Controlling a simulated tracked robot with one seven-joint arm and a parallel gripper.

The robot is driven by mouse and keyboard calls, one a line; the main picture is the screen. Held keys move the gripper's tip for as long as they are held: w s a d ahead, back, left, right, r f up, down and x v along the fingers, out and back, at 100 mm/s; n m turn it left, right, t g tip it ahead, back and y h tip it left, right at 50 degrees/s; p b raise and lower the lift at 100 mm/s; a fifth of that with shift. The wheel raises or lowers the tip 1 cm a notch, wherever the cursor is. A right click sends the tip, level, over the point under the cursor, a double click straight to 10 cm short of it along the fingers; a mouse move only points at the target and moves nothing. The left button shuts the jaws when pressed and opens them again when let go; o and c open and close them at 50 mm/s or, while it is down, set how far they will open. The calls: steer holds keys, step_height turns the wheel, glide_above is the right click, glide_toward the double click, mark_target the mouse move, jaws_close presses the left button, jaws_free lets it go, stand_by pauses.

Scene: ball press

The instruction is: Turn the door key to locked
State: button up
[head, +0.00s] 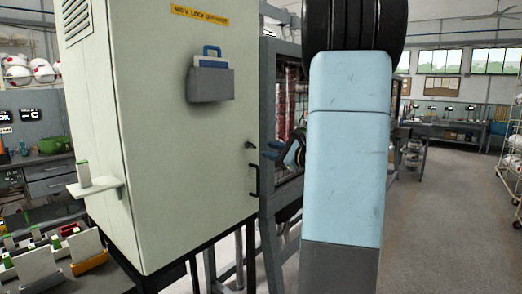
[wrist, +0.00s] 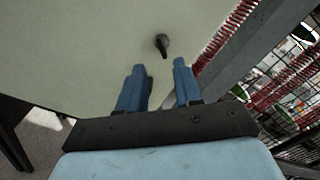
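A pale grey-green cabinet (head: 170,130) stands at the left in the head view, its door facing me. A small dark key (head: 250,145) sits near the door's right edge, above a black pull handle (head: 254,181). In the wrist view the key (wrist: 162,44) is a dark knob with a short stem on the door (wrist: 80,45). My gripper (wrist: 159,67) is open and empty, with two blue fingers. The key lies just beyond the fingertips, in line with the gap, and looks untouched. In the head view, blue fingers (head: 271,150) show right of the key; my arm hides the rest.
A grey holder (head: 211,85) with a blue-handled item is on the door. A small shelf (head: 96,187) juts from the cabinet's left. A wire-mesh frame (wrist: 292,95) with red coils stands close on the right in the wrist view. Open floor (head: 450,220) lies right of my arm.

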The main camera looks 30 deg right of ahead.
steer(key=v, duration=0.6)
steer(key=shift+s, duration=0.3)
